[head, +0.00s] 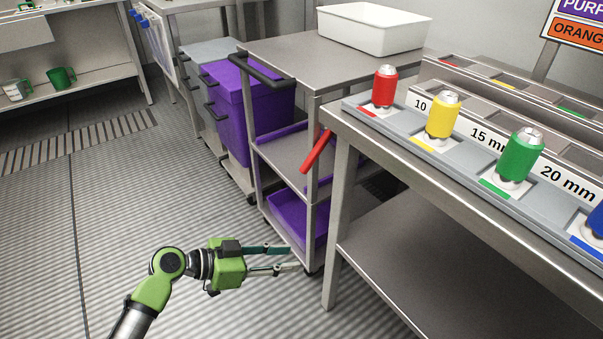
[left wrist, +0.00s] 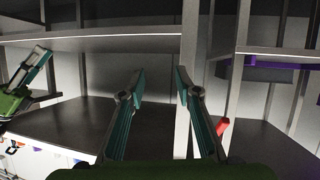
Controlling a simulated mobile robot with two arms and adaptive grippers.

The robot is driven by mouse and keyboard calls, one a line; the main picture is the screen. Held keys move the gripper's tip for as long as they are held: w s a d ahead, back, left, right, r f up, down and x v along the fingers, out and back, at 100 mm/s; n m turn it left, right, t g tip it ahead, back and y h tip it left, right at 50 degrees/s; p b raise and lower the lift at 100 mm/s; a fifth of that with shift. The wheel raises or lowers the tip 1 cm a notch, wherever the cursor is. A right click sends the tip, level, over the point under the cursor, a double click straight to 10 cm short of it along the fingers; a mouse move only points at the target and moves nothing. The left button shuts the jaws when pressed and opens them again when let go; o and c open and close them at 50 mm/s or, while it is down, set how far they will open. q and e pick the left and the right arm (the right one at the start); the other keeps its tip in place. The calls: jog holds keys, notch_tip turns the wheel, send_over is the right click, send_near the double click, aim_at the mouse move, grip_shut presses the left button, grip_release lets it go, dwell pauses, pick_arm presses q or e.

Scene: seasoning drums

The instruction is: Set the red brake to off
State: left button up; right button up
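The red brake (head: 317,152) is a red bar on the front post of the grey cart, tilted with its lower end toward the left. A red piece, apparently the same brake (left wrist: 222,127), shows low right of centre in the left wrist view, partly hidden by a finger. My left gripper (head: 291,258) is open and empty, low in front of the cart and below the brake, apart from it. Its two spread fingers (left wrist: 160,82) show in the left wrist view. Part of another green and teal gripper (left wrist: 30,75), apparently my right one, shows at that view's left edge.
The cart (head: 285,52) has purple trays and a white bin (head: 370,28) on top. A steel table (head: 345,150) with coloured cans stands close on the right. A purple bin (head: 255,110) stands behind the cart. The floor at left is clear.

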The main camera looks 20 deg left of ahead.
aim_at(301, 170)
pick_arm(q)
jog(key=w+a+r+n+t, duration=0.1)
jog(key=w+a+r+t, duration=0.5)
jog(key=w+a+r, duration=0.4)
jog(key=shift+h, duration=0.4)
jog(key=x, duration=1.2)
jog(key=shift+d+r, duration=0.2)
jog(key=shift+d, duration=0.4)
pick_arm(e)
jog(key=shift+s+r, duration=0.15)
pick_arm(q)
grip_shut()
